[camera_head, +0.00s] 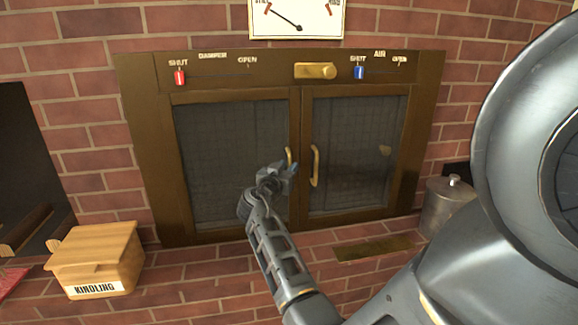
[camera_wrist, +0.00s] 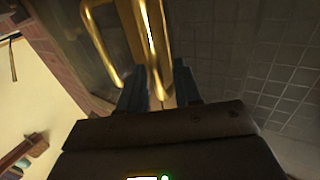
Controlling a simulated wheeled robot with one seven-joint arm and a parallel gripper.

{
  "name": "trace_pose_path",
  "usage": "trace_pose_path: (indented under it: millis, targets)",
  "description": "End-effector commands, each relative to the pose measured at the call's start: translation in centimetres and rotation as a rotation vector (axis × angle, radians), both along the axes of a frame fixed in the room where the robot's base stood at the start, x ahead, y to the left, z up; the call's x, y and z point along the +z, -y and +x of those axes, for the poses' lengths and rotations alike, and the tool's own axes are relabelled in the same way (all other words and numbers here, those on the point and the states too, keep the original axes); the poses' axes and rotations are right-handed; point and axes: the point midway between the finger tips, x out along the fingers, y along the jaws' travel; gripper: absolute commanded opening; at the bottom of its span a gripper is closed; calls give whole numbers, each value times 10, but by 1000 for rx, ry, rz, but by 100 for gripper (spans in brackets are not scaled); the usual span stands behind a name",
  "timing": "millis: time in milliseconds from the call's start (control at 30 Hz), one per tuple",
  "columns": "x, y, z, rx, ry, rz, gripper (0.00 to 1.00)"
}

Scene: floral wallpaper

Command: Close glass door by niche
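A brass-framed stove front has a left glass door (camera_head: 235,160) and a right glass door (camera_head: 355,150), both with dark mesh-like panes. Both look flush or nearly so in the head view; I cannot tell whether either is slightly ajar. The left handle (camera_head: 289,156) is partly hidden by my gripper (camera_head: 291,169). The right handle (camera_head: 315,166) stands clear just to the right. In the wrist view, my gripper (camera_wrist: 160,88) has its fingers apart, with a brass bar (camera_wrist: 155,50) showing in the gap. Contact with it is unclear. Another brass handle (camera_wrist: 98,45) lies to the left.
A dark recess or panel (camera_head: 30,145) is at the left. A wooden kindling box (camera_head: 98,255) and a lidded metal canister (camera_head: 445,205) flank the stove. Red and blue levers (camera_head: 180,77) (camera_head: 359,73) sit above the doors. My arm covers the lower right.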

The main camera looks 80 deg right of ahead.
Motion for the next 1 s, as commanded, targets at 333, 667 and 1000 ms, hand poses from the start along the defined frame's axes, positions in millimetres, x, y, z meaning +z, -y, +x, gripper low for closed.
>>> trace_pose_path:
  millis: [333,667,1000]
  targets:
    - [0,-49,9,2,-1,-1,33]
    - [0,-55,10,0,0,-1,33]
    - [0,-55,10,0,0,0,33]
